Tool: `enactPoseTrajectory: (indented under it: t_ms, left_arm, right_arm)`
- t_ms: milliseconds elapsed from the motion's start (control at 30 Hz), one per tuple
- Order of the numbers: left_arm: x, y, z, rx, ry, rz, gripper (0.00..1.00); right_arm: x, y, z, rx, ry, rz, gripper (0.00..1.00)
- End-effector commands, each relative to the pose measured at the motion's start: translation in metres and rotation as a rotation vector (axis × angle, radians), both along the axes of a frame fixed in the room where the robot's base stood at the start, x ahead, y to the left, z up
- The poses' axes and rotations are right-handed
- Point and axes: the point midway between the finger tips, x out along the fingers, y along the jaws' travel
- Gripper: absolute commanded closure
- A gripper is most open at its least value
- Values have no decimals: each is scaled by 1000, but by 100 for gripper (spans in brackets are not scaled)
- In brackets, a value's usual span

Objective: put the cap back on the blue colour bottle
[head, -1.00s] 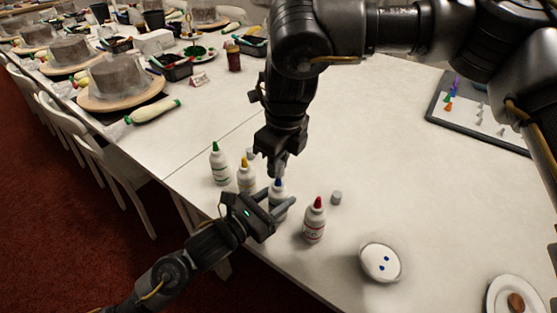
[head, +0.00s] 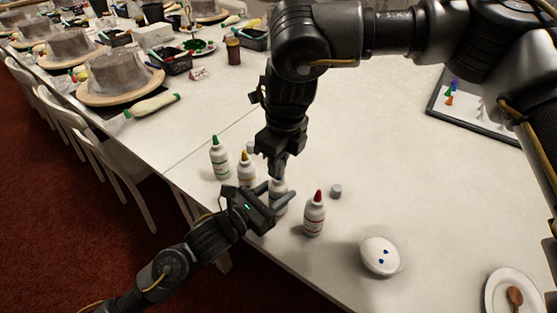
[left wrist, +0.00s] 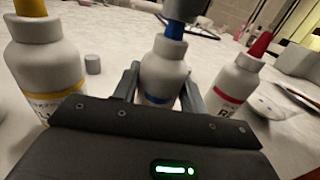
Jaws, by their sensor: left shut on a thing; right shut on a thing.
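The blue colour bottle (left wrist: 163,68) stands upright between the two fingers of my left gripper (left wrist: 161,92), which is shut on its body. In the head view the bottle (head: 279,203) is partly hidden by that left gripper (head: 272,200). A grey cap (left wrist: 182,9) is over the upper part of the blue nozzle (left wrist: 175,31), with blue still showing below its rim. My right gripper (head: 278,172) points down right above the bottle, shut on this cap. Its fingertips hide most of the cap in the head view.
The red bottle (head: 314,214) stands close on the right, the yellow (head: 246,170) and green (head: 219,158) bottles on the left. A loose grey cap (head: 336,191) lies behind the red bottle. A white bowl (head: 368,268) with blue drops is further right. The table's right middle is clear.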

Motion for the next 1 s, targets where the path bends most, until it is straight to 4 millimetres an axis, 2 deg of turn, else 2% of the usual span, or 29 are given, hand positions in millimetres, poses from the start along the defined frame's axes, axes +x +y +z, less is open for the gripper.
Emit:
enactPoseTrajectory:
  t_ms: [767, 867, 1000]
  left_arm:
    - [0, 0, 0, 0, 0, 0, 100]
    - [0, 0, 0, 0, 0, 0, 100]
    - [0, 0, 0, 0, 0, 0, 100]
  right_arm:
    - [0, 0, -12, -1, 1, -11, 100]
    - [0, 1, -12, 0, 2, -105, 100]
    - [-1, 1, -12, -1, 2, -412, 100]
